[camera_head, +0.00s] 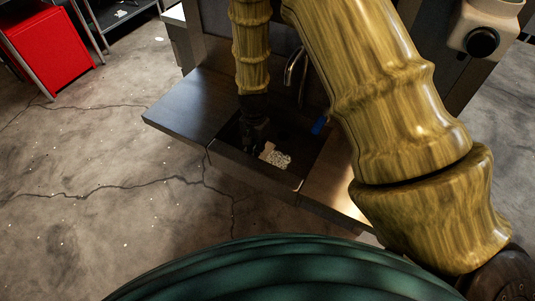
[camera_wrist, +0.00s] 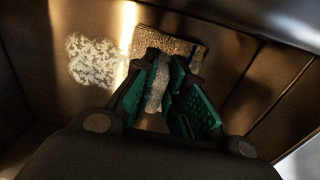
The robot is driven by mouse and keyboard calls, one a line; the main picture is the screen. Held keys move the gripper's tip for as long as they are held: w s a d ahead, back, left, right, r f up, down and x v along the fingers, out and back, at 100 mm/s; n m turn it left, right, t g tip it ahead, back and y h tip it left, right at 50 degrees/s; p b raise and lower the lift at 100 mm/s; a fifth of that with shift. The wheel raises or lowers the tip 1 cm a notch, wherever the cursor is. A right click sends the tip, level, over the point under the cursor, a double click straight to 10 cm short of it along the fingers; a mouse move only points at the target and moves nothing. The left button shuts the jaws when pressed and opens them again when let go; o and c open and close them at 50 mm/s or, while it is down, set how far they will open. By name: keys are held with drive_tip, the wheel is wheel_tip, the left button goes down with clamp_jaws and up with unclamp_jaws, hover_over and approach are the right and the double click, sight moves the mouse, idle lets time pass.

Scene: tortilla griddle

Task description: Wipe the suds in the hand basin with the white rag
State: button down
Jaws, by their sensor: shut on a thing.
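My gripper (camera_head: 256,135) reaches down into the hand basin (camera_head: 302,143) in the head view. In the wrist view, my gripper (camera_wrist: 164,85) has its green-padded fingers closed on a folded part of the rag (camera_wrist: 190,48), which looks greyish tan in this light. The rag's flat part spreads out beyond the fingertips, at or close to the basin floor; I cannot tell if it touches. The suds also show in the head view (camera_head: 281,160), right of my gripper.
A curved metal tap (camera_head: 291,68) stands behind the basin. A small blue thing (camera_head: 319,126) is at the basin's right back. Dark counter (camera_head: 190,103) lies left of the basin, and its walls close in around my gripper. A red cabinet (camera_head: 50,48) stands far left.

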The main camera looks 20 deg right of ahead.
drive_tip(key=shift+s+d+r, duration=0.1)
drive_tip(key=shift+s+d, duration=0.2)
drive_tip(key=shift+s, duration=0.05)
drive_tip(key=shift+d, duration=0.1)
drive_tip(key=shift+s, duration=0.15)
drive_tip(key=shift+s+d+r+p, duration=0.15)
drive_tip(key=shift+s+d, duration=0.15)
drive_tip(key=shift+s, duration=0.3)
drive_tip(key=shift+s+d+r+p, duration=0.1)
drive_tip(key=shift+s+d, duration=0.2)
drive_tip(key=shift+s, duration=0.25)
drive_tip(key=shift+s+d+r+p, duration=0.15)
drive_tip(key=shift+s+d, duration=0.15)
drive_tip(key=shift+s, duration=0.3)
drive_tip(key=shift+s+d+f, duration=0.1)
drive_tip(key=shift+f, duration=0.05)
drive_tip(key=shift+s+d, duration=0.1)
drive_tip(key=shift+s, duration=0.1)
